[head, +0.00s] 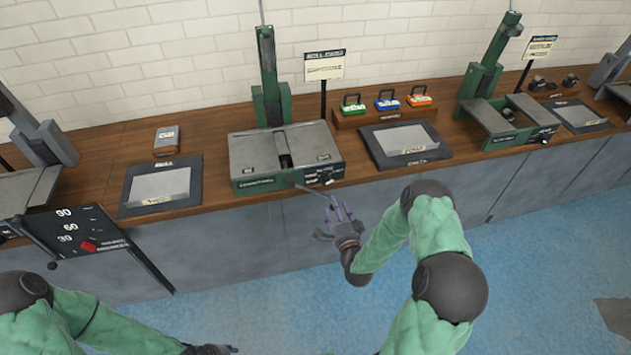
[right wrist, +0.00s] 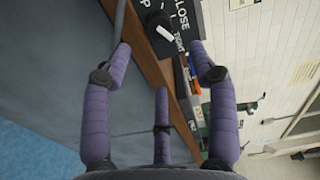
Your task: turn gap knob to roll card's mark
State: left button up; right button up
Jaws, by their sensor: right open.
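The green machine with a grey top (head: 285,150) stands on the bench at the middle. A small knob with a pale pointer (head: 326,180) is on its dark front panel, and it also shows in the right wrist view (right wrist: 160,27) beside the words CLOSE and TIGHT. The roll card (head: 324,66) stands on a post behind the machine; its mark is too small to read. My right gripper (head: 337,210) is open and empty, below and in front of the panel, apart from the knob. My left gripper (head: 215,349) is at the bottom edge, its fingers unclear.
A grey rod (head: 315,192) sticks out from the machine's front near my right fingers. Dark mats (head: 132,201) (head: 377,158) lie on either side. A wooden rack (head: 345,121) holds green, blue and orange items. Another green machine (head: 505,120) stands at right. The floor ahead is clear.

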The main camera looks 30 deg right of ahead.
aim_at(327, 183)
jog(key=b+x, duration=0.1)
jog(key=x, duration=0.9)
jog(key=shift+w+b, duration=0.25)
jog(key=shift+b, duration=0.15)
jog(key=c, duration=1.1)
